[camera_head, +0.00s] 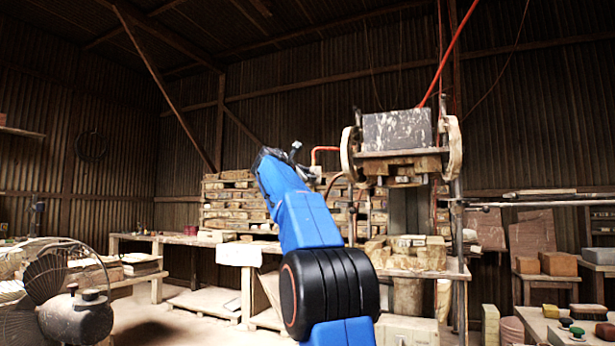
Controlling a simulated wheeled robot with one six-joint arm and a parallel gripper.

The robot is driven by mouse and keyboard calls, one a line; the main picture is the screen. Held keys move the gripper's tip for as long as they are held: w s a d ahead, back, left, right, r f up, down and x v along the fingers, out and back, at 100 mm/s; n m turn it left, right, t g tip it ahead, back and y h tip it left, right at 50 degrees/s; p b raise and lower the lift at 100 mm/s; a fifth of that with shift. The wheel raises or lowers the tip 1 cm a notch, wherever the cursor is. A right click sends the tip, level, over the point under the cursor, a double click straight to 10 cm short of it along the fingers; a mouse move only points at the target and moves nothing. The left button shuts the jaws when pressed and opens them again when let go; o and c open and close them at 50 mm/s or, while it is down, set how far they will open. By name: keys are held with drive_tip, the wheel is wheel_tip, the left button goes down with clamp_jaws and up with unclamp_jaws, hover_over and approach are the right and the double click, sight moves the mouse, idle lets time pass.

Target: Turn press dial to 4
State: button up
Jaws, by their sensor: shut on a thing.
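The tile press (396,130) stands right of centre, with a grey speckled block on top, pale round wheels at both sides and a red lever (450,52) rising to the upper right. I cannot make out its dial or any number. My blue arm rises from the bottom centre and leans up and left, left of the press in the picture. My gripper cannot be made out; it seems hidden beyond the dark upper end of the arm. Whatever is at the jaws does not show.
A workbench (193,239) and stacked wooden blocks (233,200) stand behind my arm. A dark round tank (76,317) is at the lower left. A table with small brushes (562,334) is at the lower right. Open floor shows at left centre.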

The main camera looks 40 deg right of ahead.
drive_tip(key=shift+m, duration=0.3)
drive_tip(key=shift+f+m+t+y, duration=0.1)
drive_tip(key=shift+m+t+y, duration=0.15)
drive_tip(key=shift+m, duration=5.3)
drive_tip(key=shift+f+m+t+y, duration=0.1)
drive_tip(key=shift+m+t+y, duration=0.15)
drive_tip(key=shift+m, duration=5.3)
drive_tip(key=o, duration=1)
drive_tip(key=shift+o, duration=0.2)
drive_tip(key=shift+a+r, duration=0.1)
